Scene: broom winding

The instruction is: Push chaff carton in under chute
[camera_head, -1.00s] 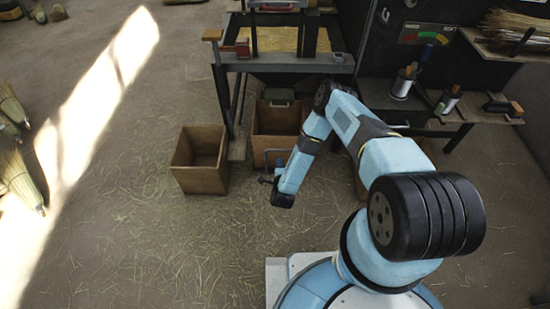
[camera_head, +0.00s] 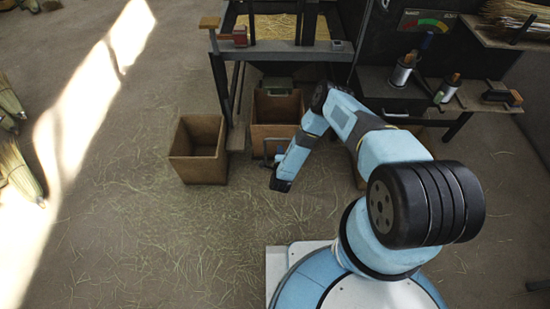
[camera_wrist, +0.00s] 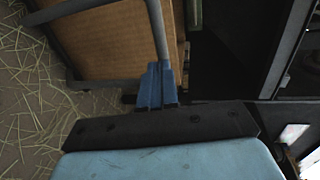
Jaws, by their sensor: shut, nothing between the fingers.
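A brown open-topped carton (camera_head: 262,131) stands under the front of the bench, partly below a dark green piece (camera_head: 277,86) of the chute area. A grey wire loop (camera_head: 266,150) shows at its front. My gripper is shut and empty; in the wrist view its blue fingers (camera_wrist: 157,88) are together at the grey bar of the loop (camera_wrist: 158,30), with the carton's brown wall (camera_wrist: 115,45) just beyond. I cannot tell whether they touch the bar. In the head view the fingers are hidden by my wrist, in front of the carton.
A second open carton (camera_head: 198,168) stands left of the bench leg. Another brown carton is mostly hidden behind my arm on the right. The bench (camera_head: 270,58) has legs close to the cartons. Straw-strewn floor (camera_head: 150,240) is clear at front left.

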